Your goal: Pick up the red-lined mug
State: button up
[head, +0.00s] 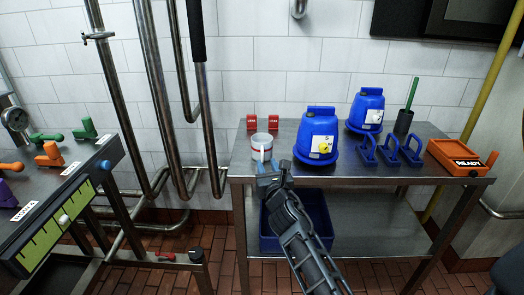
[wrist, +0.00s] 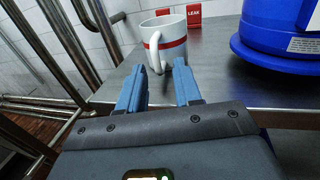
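The red-lined mug (head: 262,147) is white with a red band and stands upright near the left front of the steel table. In the wrist view the mug (wrist: 163,47) is just beyond my fingertips, with its handle turned toward me. My gripper (head: 267,176) is at the table's front edge, in front of the mug. In the wrist view my gripper (wrist: 161,78) has two blue fingers spread apart with nothing between them. The handle's lower end appears close to the gap between the fingertips; I cannot tell if they touch.
Two red "LEAK" tags (head: 262,122) stand behind the mug. A blue container (head: 317,137) stands right of it, also large in the wrist view (wrist: 270,62). An orange READY tray (head: 440,155) is at the right end. Vertical pipes (head: 160,90) rise left of the table.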

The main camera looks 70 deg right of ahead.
aim_at(263, 158)
jog(key=x, duration=0.5)
jog(key=shift+w+r, duration=0.1)
jog(key=shift+w, duration=0.1)
jog(key=shift+a, duration=0.1)
grip_shut()
